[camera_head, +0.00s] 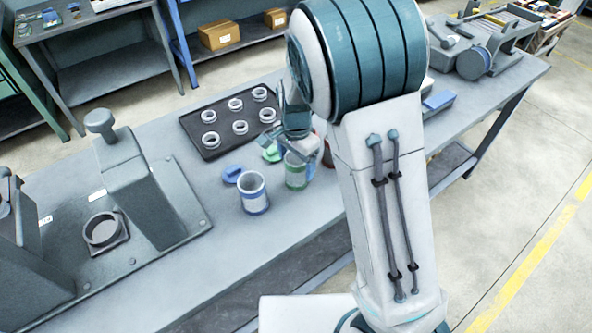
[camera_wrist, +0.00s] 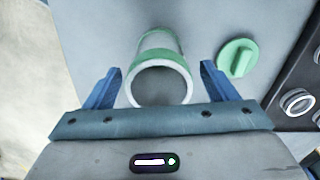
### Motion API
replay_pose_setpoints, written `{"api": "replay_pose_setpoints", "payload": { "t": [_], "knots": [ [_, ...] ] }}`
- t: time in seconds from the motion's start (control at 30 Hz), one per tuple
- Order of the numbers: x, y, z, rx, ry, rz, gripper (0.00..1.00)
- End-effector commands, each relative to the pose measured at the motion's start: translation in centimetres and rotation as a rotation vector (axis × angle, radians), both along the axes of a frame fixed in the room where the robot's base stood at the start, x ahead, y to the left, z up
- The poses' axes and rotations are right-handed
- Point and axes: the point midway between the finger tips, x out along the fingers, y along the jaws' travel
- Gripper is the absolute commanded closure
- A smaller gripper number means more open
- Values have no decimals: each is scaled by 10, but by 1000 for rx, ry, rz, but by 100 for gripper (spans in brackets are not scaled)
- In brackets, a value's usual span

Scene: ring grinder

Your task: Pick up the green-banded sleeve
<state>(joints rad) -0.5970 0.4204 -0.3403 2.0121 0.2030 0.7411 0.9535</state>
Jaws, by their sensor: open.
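The green-banded sleeve (camera_head: 296,172) stands upright on the bench, partly hidden by my arm in the head view. In the wrist view the green-banded sleeve (camera_wrist: 161,72) shows its open rim between the two blue fingers. My gripper (camera_wrist: 161,85) is open, with a finger on each side of the sleeve and a visible gap on both sides. In the head view my gripper (camera_head: 305,150) is just above or around the sleeve's top; I cannot tell how deep the fingers reach.
A blue-banded sleeve (camera_head: 253,193) stands to the left, with a blue lid (camera_head: 232,174) beside it. A green lid (camera_wrist: 237,58) lies close to the green-banded sleeve. A dark tray (camera_head: 189,125) of several rings lies behind. The grinder (camera_head: 145,190) fills the left bench.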

Motion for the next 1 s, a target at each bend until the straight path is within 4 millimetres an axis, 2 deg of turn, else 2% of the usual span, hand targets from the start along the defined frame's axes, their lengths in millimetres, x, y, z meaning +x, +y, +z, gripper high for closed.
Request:
{"api": "replay_pose_setpoints", "payload": {
  "t": [0.13,0.33,0.37,0.5,0.53,0.83,1.0],
  "knots": [
    [0,-1,-12,-1,1,0,21],
    [0,0,-13,0,0,1,21],
    [0,0,-13,0,0,1,24],
    [0,0,-13,0,0,1,62],
    [0,0,-13,0,0,1,70],
    [0,0,-11,1,-1,1,69],
    [1,1,10,3,-5,2,69]
  ]
}}
